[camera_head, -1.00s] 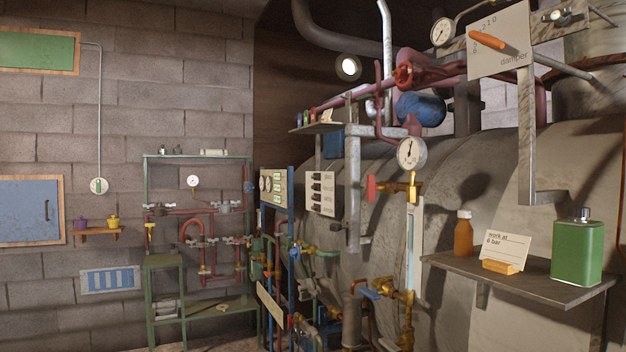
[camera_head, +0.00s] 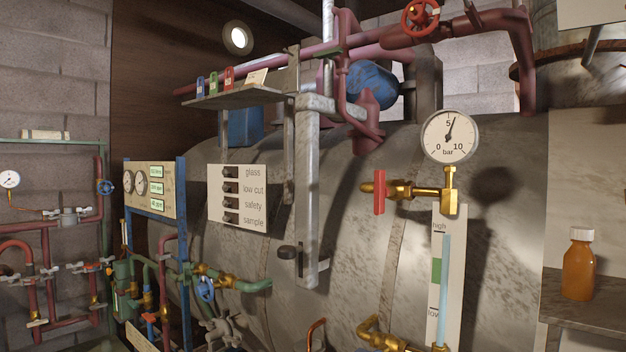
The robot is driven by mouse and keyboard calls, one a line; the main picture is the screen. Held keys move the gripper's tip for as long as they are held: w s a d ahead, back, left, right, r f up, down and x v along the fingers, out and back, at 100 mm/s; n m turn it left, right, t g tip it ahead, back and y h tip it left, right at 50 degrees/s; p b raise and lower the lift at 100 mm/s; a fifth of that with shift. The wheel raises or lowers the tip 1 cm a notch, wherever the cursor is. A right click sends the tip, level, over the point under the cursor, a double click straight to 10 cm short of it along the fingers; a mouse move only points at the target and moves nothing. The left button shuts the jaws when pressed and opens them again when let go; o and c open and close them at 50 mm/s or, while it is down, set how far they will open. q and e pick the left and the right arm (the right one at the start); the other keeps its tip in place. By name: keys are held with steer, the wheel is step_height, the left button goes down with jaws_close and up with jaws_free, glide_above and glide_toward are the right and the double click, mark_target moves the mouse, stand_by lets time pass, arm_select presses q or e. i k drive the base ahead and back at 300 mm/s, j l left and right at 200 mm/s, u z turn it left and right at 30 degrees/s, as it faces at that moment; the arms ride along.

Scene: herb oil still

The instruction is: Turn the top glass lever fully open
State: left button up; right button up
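The gauge glass (camera_head: 444,270) is a tall blue tube on a white plate marked high and low, in the right half of the head view. Above it a brass valve (camera_head: 420,190) carries a red lever (camera_head: 379,192), which stands upright at the valve's left end. Below, another brass fitting (camera_head: 388,337) is partly cut off by the bottom edge. Neither of my grippers is in view.
A round pressure gauge (camera_head: 450,136) stands just above the top valve. A metal bracket (camera_head: 308,200) hangs to its left. An orange bottle (camera_head: 579,265) sits on a shelf (camera_head: 580,314) at the right. A labelled panel (camera_head: 238,199) is at centre left.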

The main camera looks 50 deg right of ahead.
mark_target(381, 190)
steer(key=i+z, duration=0.3)
steer(key=i+j+z, duration=0.3)
steer(key=i, duration=0.15)
steer(key=i+j+z, duration=0.15)
steer(key=i+z, duration=0.2)
